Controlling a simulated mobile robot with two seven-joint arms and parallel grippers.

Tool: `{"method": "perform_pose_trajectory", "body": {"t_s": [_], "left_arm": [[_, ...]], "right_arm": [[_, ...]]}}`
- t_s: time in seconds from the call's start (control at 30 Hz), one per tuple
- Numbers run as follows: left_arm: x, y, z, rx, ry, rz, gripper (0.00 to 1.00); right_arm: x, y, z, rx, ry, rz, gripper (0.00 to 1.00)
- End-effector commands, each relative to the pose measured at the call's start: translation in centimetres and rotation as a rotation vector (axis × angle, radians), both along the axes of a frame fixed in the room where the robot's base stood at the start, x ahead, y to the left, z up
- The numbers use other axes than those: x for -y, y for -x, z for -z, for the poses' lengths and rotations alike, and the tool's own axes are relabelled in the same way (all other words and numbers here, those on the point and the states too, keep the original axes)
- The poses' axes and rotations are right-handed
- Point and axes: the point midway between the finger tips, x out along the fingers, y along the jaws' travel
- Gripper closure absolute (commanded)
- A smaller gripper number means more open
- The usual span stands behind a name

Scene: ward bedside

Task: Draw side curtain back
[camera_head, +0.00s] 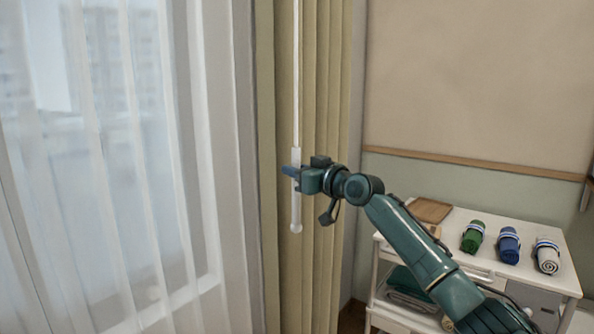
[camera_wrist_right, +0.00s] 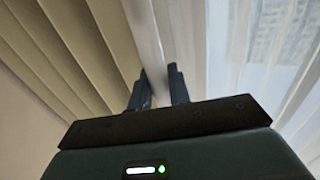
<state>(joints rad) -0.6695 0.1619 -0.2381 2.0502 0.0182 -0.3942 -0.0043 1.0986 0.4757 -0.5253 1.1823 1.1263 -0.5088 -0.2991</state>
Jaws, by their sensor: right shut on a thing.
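The side curtain (camera_head: 325,100) is a yellow-beige pleated drape hanging gathered at the right edge of the window; it also shows at the left of the right wrist view (camera_wrist_right: 75,45). A white wand (camera_head: 296,215) hangs in front of it, thin above with a thicker handle below. My right gripper (camera_head: 291,171) is shut on the wand's handle, and the wand hangs almost upright. In the right wrist view the wand (camera_wrist_right: 146,40) runs between the two dark fingers (camera_wrist_right: 159,88). My left gripper is not in view.
A white sheer curtain (camera_head: 130,180) covers the window at left.

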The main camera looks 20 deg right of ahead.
Motion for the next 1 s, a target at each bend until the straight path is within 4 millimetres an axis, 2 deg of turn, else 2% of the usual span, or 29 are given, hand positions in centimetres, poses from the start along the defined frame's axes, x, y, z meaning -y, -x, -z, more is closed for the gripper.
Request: {"method": "perform_pose_trajectory", "body": {"t_s": [0.17,0.2,0.4,0.77,0.87,1.0], "left_arm": [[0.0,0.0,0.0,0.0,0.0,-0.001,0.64],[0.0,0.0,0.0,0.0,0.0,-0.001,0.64],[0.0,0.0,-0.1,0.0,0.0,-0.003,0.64],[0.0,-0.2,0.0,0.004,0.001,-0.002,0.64],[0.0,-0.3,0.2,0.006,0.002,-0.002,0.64],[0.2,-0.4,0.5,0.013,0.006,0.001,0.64]], "right_arm": [[0.5,-0.1,-0.3,0.007,0.0,0.011,1.0],[0.6,-0.1,-0.4,0.007,0.0,0.011,0.79],[0.5,-0.1,-0.3,0.005,0.0,0.009,0.62],[0.5,0.4,0.0,0.003,0.0,0.006,0.62],[1.1,1.3,0.0,0.006,0.002,0.007,0.62],[2.1,3.5,0.2,0.006,0.003,0.008,0.62]]}}
